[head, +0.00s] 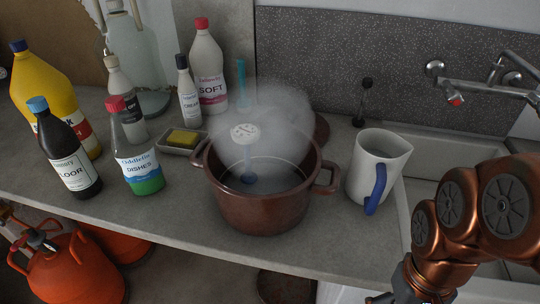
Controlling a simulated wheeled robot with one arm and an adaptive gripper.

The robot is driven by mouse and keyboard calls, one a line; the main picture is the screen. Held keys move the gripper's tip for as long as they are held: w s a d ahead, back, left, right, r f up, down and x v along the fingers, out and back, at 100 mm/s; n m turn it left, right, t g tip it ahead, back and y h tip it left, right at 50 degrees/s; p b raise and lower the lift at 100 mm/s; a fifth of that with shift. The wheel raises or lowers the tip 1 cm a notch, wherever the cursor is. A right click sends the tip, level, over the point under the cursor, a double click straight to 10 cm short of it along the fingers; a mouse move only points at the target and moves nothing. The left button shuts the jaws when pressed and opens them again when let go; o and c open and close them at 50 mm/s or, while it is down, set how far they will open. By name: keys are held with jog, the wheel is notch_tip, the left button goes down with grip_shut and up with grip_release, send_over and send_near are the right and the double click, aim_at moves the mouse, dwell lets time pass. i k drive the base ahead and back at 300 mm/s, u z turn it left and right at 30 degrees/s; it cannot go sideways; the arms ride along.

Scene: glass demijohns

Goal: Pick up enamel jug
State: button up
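The enamel jug (367,160) is white with a blue handle. It stands upright on the grey counter, right of the copper-brown pot and left of the sink, with its handle toward the front right. My copper-coloured arm comes in from the right, in front of the sink. My gripper (382,298) is low at the bottom edge, in front of and below the jug and apart from it. Most of it is cut off by the frame, so its fingers cannot be judged.
A two-handled pot (262,212) stands close left of the jug, with a hazy translucent shape over it. Several bottles, a sponge dish (172,151) and a glass demijohn (135,50) stand farther left. A wall tap (485,92) overhangs the sink (430,160).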

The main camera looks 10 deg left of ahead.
aim_at(373, 174)
jog(key=u, duration=1.45)
jog(key=k, duration=0.9)
jog(key=z, duration=0.3)
jog(key=i, duration=0.45)
jog(key=u, duration=0.05)
